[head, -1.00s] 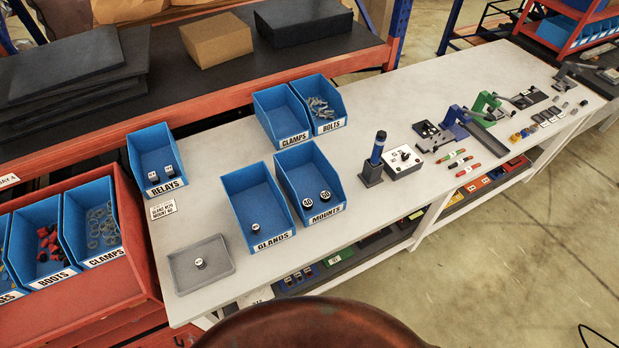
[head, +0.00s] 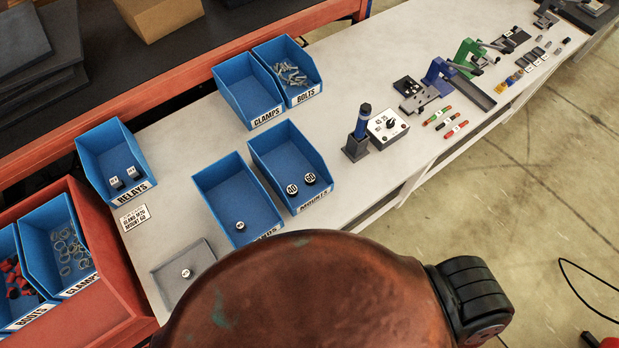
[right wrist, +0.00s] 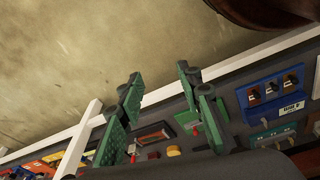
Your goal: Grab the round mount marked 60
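The blue mounts bin (head: 262,150) stands on the white bench in the head view. Two round black mounts with white tops lie at its front. The right mount (head: 309,179) seems to read 60 and the left mount (head: 292,189) seems to read 40; the digits are small. My right gripper (right wrist: 160,105) shows in the right wrist view, its green fingers apart with nothing between them. It is over the floor and the lower shelf, away from the mounts. My left gripper is in no view.
A glands bin (head: 213,181) adjoins the mounts bin on the left. A grey tray (head: 165,279) holds one small round part. A blue post in a dark stand (head: 356,146) and a white box (head: 388,128) stand to the right. The bench edge (right wrist: 85,140) shows in the right wrist view.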

